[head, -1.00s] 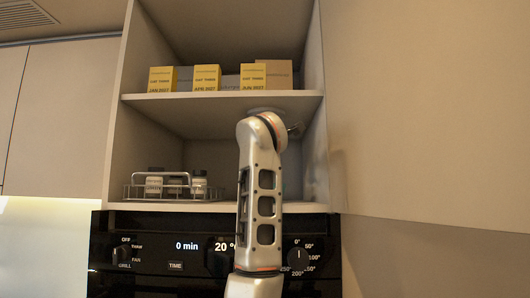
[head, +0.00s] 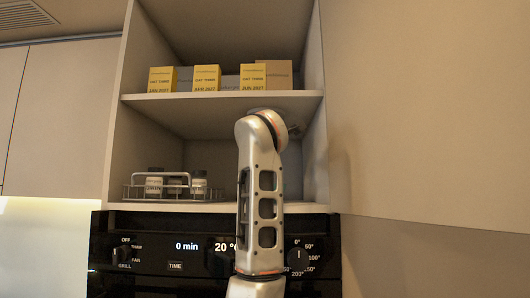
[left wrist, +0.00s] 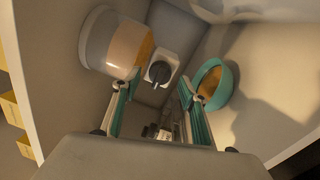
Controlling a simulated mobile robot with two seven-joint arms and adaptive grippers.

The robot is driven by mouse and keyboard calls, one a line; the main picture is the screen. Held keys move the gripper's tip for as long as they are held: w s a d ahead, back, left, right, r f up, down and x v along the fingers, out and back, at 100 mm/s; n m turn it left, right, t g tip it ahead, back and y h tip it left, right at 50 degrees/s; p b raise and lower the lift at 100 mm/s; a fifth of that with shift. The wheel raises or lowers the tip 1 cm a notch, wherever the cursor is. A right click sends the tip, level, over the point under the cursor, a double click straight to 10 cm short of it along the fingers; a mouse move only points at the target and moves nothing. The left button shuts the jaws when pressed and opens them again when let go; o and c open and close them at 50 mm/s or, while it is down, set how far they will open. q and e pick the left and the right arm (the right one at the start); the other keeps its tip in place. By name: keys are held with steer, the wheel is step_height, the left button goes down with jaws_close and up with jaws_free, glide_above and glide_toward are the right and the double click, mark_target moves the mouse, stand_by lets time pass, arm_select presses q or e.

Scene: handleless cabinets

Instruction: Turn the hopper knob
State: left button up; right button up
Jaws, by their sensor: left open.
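In the left wrist view, a round hopper (left wrist: 117,42) with grey, white and orange bands is at the upper left. A dark knob (left wrist: 158,72) sits on a pale square block beside it. My left gripper (left wrist: 157,84) is open, its teal-padded fingers apart on either side of the knob in the picture. I cannot tell whether they touch it. A teal bowl (left wrist: 214,84) with orange-brown contents is just right of the right finger. In the head view my arm rises in front of the open cabinet and hides the knob and gripper. My right gripper is not in view.
Yellow boxes (head: 207,77) stand on the upper shelf (head: 215,95). A wire rack (head: 172,187) with small jars stands on the lower shelf, left of my arm. A black oven panel (head: 150,255) is below. Cabinet walls (head: 315,150) close in the sides.

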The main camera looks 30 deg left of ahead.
arm_select(q)
steer(key=v, duration=0.6)
steer(key=shift+s+d, duration=0.15)
steer(key=shift+s, duration=0.1)
stand_by(0.9)
